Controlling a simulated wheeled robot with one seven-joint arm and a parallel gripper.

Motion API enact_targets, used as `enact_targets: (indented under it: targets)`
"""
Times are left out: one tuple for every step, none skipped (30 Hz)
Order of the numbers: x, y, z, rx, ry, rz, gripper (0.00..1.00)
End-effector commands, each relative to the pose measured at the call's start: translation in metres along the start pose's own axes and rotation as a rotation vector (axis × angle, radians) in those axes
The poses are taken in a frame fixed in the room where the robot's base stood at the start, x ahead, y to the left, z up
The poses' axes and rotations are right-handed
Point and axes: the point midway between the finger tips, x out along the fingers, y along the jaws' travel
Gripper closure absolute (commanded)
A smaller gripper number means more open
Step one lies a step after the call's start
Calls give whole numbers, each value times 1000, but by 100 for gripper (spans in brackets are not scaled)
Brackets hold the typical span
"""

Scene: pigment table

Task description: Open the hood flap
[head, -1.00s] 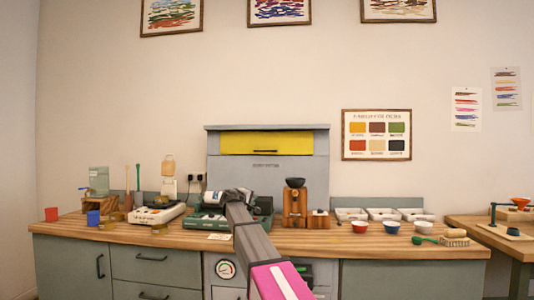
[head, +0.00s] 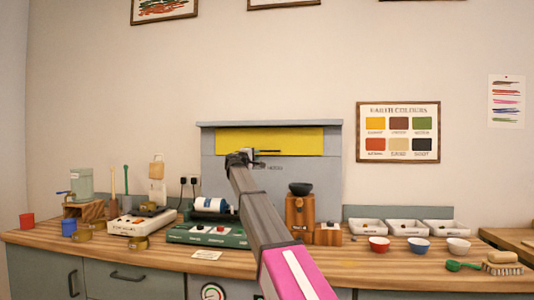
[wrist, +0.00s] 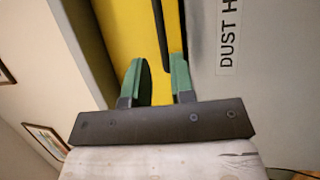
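The hood flap (head: 300,140) is a yellow panel in the upper front of the grey dust hood (head: 320,172). It looks closed in the head view. A dark bar handle (head: 268,151) runs along its lower edge. In the wrist view the yellow flap (wrist: 118,40) and the dark handle (wrist: 160,35) lie just ahead of my gripper (wrist: 158,82). Its two green fingers are apart, with the end of the handle seen in the gap between them. I cannot tell whether they touch it. In the head view my gripper (head: 245,155) is at the handle's left part.
Below on the wooden bench (head: 130,245) stand a green machine with a roller (head: 210,232), a wooden grinder with a dark bowl (head: 300,205), white trays (head: 405,228) and small bowls (head: 420,245). A label reading "DUST H" (wrist: 228,35) is beside the handle.

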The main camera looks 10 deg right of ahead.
Motion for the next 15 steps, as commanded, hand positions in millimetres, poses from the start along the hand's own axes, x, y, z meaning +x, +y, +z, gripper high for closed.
enact_targets:
  targets:
    - [7,0,-1,0,-1,0,77]
    - [10,0,-1,0,-1,0,77]
    - [15,0,-1,0,-1,0,77]
    - [20,0,-1,0,-1,0,77]
    - [24,0,-2,0,0,0,77]
    - [30,0,-2,0,0,0,77]
    - [36,0,-2,0,-1,0,77]
    - [41,0,-2,0,-1,0,77]
    - [49,0,-1,0,-2,0,77]
    - [54,0,-1,0,-2,0,77]
    - [60,0,-2,0,-1,0,77]
    - [67,0,-2,0,-1,0,77]
    - [72,0,-2,0,0,0,77]
    - [77,0,-2,0,-1,-1,77]
    - [83,0,-2,0,-1,-1,77]
